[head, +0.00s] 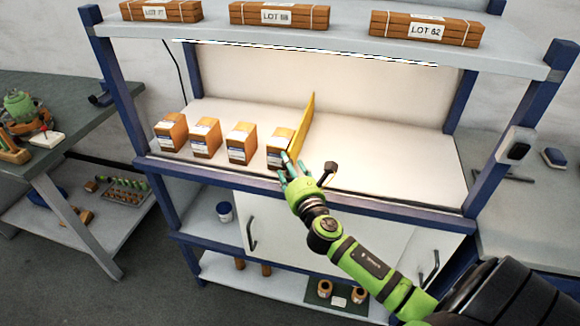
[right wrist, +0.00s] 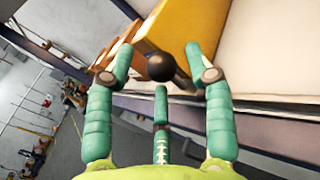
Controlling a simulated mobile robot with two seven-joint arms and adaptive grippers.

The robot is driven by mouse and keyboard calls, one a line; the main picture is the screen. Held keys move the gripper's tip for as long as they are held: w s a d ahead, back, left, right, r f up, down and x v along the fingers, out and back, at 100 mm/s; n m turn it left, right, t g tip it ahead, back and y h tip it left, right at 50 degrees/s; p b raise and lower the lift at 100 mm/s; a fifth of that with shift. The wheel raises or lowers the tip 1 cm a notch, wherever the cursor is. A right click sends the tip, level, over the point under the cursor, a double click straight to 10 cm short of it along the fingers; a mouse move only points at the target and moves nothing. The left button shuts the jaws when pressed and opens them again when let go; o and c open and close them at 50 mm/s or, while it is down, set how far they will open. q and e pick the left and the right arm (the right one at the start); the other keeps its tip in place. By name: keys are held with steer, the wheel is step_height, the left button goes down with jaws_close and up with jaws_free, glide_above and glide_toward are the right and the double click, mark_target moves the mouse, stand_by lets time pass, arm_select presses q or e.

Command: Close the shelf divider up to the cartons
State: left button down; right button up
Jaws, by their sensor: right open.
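The yellow shelf divider (head: 305,122) stands upright on the white shelf, just right of the rightmost carton (head: 278,146); I cannot tell whether they touch. Several orange-brown cartons with white and blue labels stand in a row to its left, with gaps between them. In the right wrist view the divider (right wrist: 188,22) shows large, with a black ball knob (right wrist: 161,67) at its near end. My right gripper (head: 287,168) is open at the shelf's front edge, its fingers spread on both sides of the knob. My fingers hide the knob in the head view. My left gripper is out of view.
The shelf surface (head: 390,165) right of the divider is clear. An upper shelf (head: 300,42) with strapped lot bundles runs above. Blue posts (head: 122,85) bound the sides. A cabinet with handles (head: 300,235) is below; side benches stand left and right.

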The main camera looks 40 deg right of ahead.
jaws_close()
steer(key=shift+s+d+r, duration=0.1)
steer(key=shift+s+d, duration=0.05)
steer(key=shift+d, duration=0.1)
jaws_free()
steer(key=shift+s, duration=0.1)
steer(key=shift+s+a, duration=0.1)
steer(key=shift+s, duration=0.15)
steer(key=v, duration=1.1)
steer(key=shift+s, duration=0.25)
